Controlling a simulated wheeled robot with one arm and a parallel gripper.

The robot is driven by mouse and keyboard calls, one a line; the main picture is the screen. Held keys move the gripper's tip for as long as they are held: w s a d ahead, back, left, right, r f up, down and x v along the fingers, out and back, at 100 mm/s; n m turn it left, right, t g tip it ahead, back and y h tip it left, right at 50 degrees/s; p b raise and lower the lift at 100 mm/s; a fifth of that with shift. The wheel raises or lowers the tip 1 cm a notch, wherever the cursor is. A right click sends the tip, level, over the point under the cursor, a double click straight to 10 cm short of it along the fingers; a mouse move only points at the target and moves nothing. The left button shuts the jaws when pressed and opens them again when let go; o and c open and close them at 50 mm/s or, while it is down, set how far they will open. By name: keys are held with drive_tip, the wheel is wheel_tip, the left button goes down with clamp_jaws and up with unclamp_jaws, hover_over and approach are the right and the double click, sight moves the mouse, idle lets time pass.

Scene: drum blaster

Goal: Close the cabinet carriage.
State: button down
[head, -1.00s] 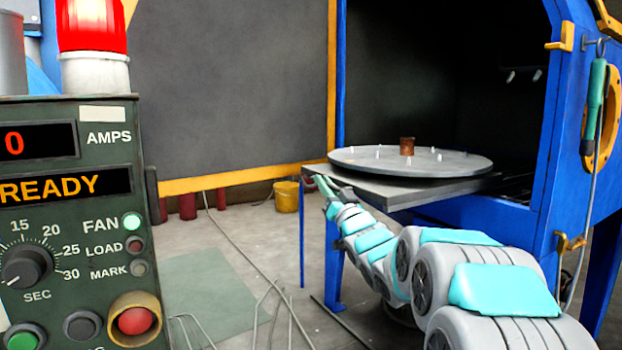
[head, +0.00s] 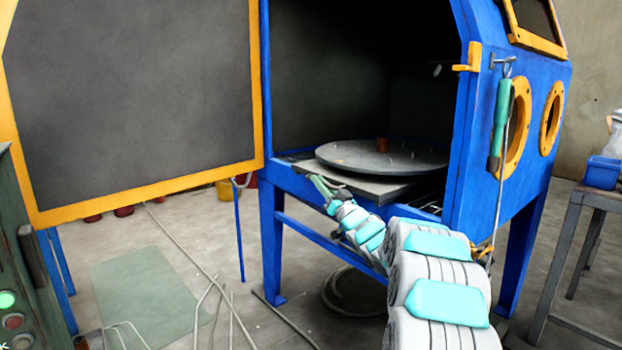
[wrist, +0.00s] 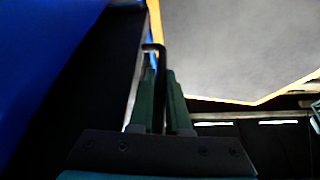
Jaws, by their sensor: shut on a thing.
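The carriage is a grey slab (head: 368,190) carrying a round grey turntable (head: 345,156) with small pegs and a rusty brown part (head: 382,145). It sits mostly inside the blue cabinet (head: 505,215), its front edge near the opening. My gripper (head: 318,184) is at the carriage's front left corner. In the wrist view, its green fingers (wrist: 160,92) are shut on a dark bent bar, the carriage handle (wrist: 155,48). The exact contact is partly hidden between the fingers.
The cabinet door (head: 135,100), grey with an orange frame, stands open at left. A control box (head: 15,270) is at the left edge. Cables (head: 205,270) lie on the floor. A green tool (head: 500,120) hangs on the cabinet side. A metal table (head: 585,200) stands at right.

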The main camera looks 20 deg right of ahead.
drive_tip(key=shift+w+d+p, duration=0.2)
drive_tip(key=shift+d, duration=0.5)
drive_tip(key=shift+w+d+p, duration=0.15)
drive_tip(key=shift+w+d, duration=0.05)
drive_tip(key=shift+d, duration=0.45)
drive_tip(key=c, duration=1.2)
unclamp_jaws()
drive_tip(key=shift+o, duration=0.2)
drive_tip(key=b+v, duration=0.1)
drive_tip(key=v, duration=0.6)
drive_tip(key=shift+s+f, duration=0.2)
drive_tip(key=shift+s, duration=0.2)
drive_tip(key=shift+c, duration=0.3)
